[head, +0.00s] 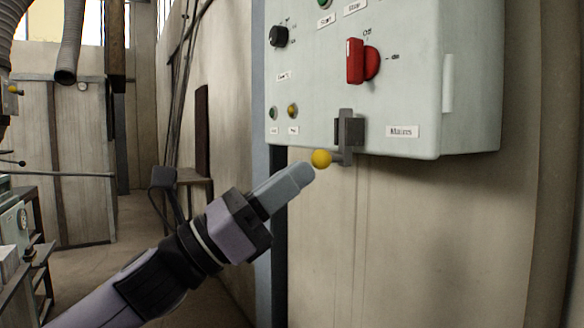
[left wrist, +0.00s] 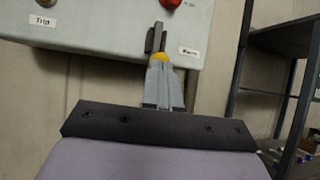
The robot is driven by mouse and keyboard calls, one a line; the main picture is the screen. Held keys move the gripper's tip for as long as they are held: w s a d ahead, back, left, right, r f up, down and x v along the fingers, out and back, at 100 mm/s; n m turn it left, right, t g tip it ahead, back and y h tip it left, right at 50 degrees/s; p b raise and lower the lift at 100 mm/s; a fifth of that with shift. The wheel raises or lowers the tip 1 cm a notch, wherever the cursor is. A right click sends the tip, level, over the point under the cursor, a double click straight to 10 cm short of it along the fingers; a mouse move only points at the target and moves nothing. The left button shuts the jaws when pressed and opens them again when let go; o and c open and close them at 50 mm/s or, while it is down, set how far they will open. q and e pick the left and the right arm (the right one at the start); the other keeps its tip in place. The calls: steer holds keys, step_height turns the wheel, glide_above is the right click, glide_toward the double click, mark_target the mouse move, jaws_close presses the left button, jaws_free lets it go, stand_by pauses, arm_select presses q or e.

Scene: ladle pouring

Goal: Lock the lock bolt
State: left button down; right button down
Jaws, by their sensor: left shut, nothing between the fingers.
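The lock bolt (head: 348,132) is a dark grey metal piece at the lower edge of the pale control box (head: 405,90). A yellow ball knob (head: 321,158) sticks out from it to the left. My left gripper (head: 304,174) is shut and empty, its tips just below and beside the knob. I cannot tell whether they touch it. In the left wrist view the closed fingers (left wrist: 163,68) point up at the knob (left wrist: 160,57), which they partly cover, and the bolt (left wrist: 154,38) stands above. My right gripper is not in view.
The box carries a red rotary switch (head: 361,62), a black knob (head: 278,37) and small buttons. The wall (head: 420,230) below the box is bare. A dark shelf rack (left wrist: 285,60) stands at the right in the left wrist view.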

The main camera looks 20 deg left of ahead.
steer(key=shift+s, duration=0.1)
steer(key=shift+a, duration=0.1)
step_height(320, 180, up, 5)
steer(key=p, duration=0.6)
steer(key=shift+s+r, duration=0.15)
stand_by(0.4)
